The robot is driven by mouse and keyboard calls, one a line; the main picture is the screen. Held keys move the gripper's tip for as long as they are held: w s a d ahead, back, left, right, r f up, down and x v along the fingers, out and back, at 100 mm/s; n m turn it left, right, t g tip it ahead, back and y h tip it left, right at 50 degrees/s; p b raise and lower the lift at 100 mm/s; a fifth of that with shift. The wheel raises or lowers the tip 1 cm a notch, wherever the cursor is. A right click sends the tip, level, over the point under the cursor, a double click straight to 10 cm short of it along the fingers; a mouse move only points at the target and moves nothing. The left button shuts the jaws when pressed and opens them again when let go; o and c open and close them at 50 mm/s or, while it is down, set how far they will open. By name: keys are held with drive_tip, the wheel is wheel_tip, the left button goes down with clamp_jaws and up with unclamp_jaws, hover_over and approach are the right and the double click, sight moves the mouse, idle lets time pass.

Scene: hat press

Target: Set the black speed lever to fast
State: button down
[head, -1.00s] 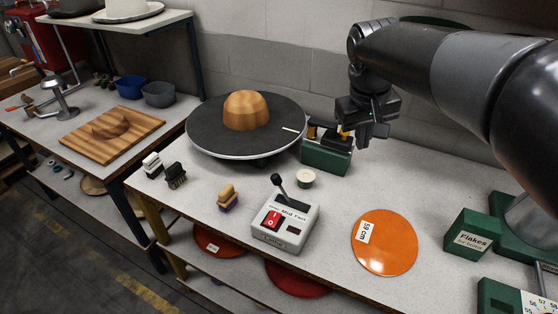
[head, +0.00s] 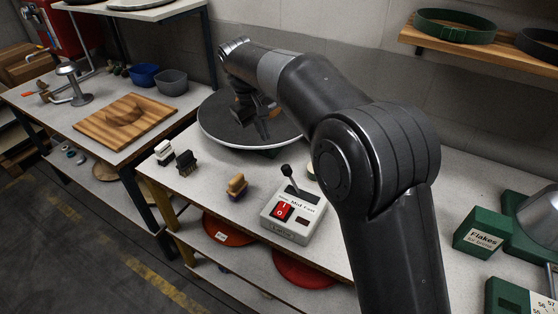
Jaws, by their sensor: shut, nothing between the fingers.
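The black speed lever (head: 287,171) rises from the top of a pale grey control box (head: 278,228) in the head view. It leans to the left, away from the "Fast" end of the printed label, on the slow side.
Brushes (head: 186,161) and a wooden-handled brush (head: 237,186) stand left of the box. A green Flakes box (head: 480,234) is at the right. Bench around the lever's left is free.

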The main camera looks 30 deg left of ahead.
sight(291, 180)
idle(0.3)
drive_tip(key=d+f, duration=0.4)
drive_tip(key=f, duration=0.4)
drive_tip(key=shift+s+d, duration=0.2)
drive_tip(key=shift+d, duration=0.2)
drive_tip(key=shift+d, duration=0.1)
idle(0.3)
